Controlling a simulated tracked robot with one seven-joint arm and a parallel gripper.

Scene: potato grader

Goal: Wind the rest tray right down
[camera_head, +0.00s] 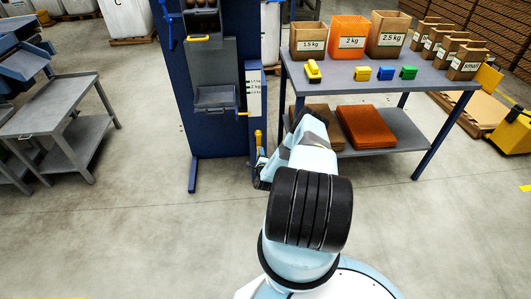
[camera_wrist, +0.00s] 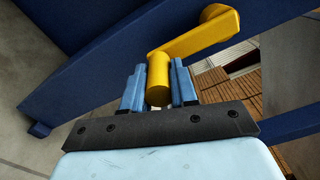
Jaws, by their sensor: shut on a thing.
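The rest tray (camera_head: 215,97) is a grey shelf on the front of the blue grader frame (camera_head: 205,140) in the head view. A yellow pointer (camera_head: 243,114) sticks out beside a white scale plate (camera_head: 254,88), below its 2 kg mark. A yellow crank (camera_head: 258,138) is low on the frame's right side. In the wrist view the crank arm (camera_wrist: 200,36) runs up to the right from its upright round handle (camera_wrist: 158,82). My gripper (camera_wrist: 158,92) is shut on this handle, one blue finger on each side. In the head view my arm largely hides the gripper.
A grey table (camera_head: 370,78) at right bears bins marked 1.5, 2 and 2.5 kg, small coloured blocks and paper bags; its leg stands close to my arm. Stacked sacks lie on its lower shelf. A grey bench (camera_head: 62,105) stands left. The floor between is clear.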

